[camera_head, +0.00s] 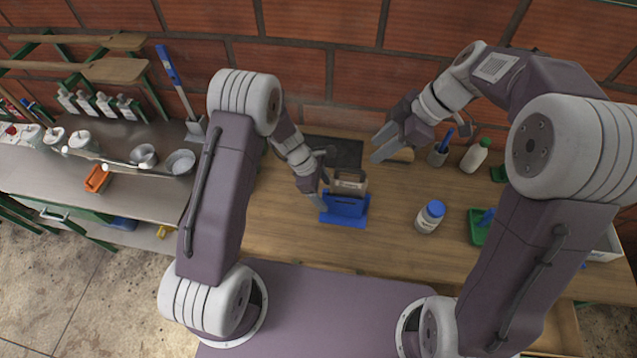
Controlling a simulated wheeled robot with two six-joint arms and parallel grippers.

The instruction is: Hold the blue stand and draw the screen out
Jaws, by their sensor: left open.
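The blue stand (345,214) sits on the wooden table in front of my base. The screen (350,184), with a light brown frame, stands upright in it and rises above its top. My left gripper (321,186) is open, its fingers at the left end of the stand and screen. Whether a finger touches them I cannot tell. My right gripper (380,146) is in the air above the table, behind and to the right of the screen, apart from it. Its finger gap is not clear, and I see nothing in it.
A white bottle with a blue cap (430,216) stands right of the stand. A green tray (478,226) is farther right, partly behind my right arm. A dark mat (334,151) lies behind the screen. A white bottle (474,155) and a cup (437,155) stand at the back.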

